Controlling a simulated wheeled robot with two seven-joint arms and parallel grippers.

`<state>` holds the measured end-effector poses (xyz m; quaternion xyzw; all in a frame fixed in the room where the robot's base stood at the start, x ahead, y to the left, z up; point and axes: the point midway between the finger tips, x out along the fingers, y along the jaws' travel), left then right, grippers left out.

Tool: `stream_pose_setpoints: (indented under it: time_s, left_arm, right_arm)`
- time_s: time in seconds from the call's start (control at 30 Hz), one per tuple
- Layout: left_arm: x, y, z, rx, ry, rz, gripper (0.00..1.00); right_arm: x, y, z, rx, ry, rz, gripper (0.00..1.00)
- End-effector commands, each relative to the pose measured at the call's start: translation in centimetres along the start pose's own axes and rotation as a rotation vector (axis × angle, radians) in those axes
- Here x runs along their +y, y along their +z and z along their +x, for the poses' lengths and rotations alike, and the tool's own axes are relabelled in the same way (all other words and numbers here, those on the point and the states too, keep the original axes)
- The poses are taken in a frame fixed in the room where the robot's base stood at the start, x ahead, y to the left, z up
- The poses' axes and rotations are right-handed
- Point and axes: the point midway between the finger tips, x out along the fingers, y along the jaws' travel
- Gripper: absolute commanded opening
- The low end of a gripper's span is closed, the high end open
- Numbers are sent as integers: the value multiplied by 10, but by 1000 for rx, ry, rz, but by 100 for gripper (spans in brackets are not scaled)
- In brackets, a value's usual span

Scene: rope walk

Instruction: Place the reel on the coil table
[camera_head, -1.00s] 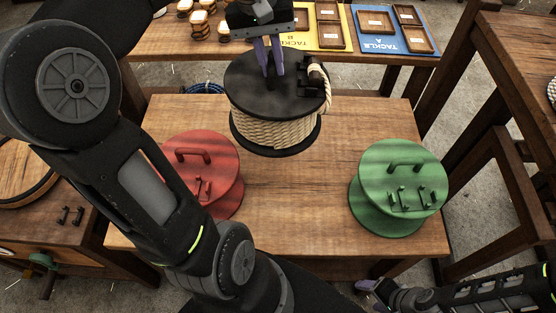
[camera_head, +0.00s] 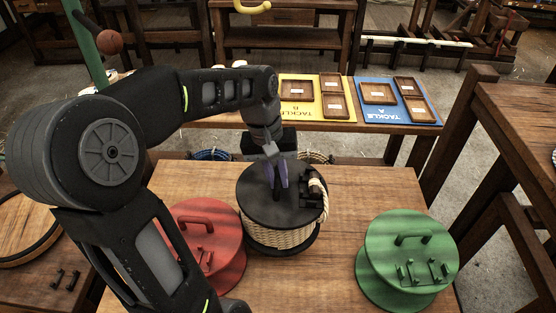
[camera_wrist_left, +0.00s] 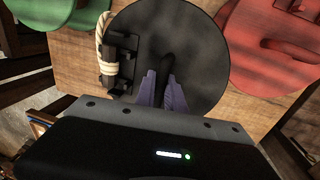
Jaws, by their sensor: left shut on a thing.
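The reel (camera_head: 270,205) has black flanges and pale rope wound between them. It is upright over the wooden coil table (camera_head: 335,265), between a red reel (camera_head: 212,235) and a green reel (camera_head: 400,250). I cannot tell whether its bottom flange touches the tabletop. My left gripper (camera_head: 278,185) points down from above and is shut on the handle on top of the reel. In the left wrist view the purple fingers (camera_wrist_left: 162,90) close on this dark handle, and the black top flange (camera_wrist_left: 200,50) fills the middle. My right gripper is not in view.
Behind the coil table stands a bench with a yellow mat (camera_head: 315,112) and a blue mat (camera_head: 397,112), both with wooden trays. A wooden frame (camera_head: 515,170) stands at the right. The tabletop is clear between the black and green reels.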

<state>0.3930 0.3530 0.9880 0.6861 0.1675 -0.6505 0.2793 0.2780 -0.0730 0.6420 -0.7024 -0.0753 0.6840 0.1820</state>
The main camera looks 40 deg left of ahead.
Motion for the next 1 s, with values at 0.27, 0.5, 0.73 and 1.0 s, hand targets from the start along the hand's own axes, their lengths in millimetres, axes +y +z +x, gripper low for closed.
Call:
stream_pose_setpoints:
  time_s: [0.27, 0.5, 0.73, 1.0]
  left_arm:
    - [0, -2, 6, 7, 2, 0, 0]
    - [-1, -2, 9, 6, 2, 0, 0]
    - [-6, -1, 36, 3, 1, 0, 0]
    - [-8, -1, 52, 4, 1, 0, 0]
  right_arm:
    - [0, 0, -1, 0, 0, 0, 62]
    - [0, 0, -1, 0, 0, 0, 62]
    - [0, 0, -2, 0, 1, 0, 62]
    - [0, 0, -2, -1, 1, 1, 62]
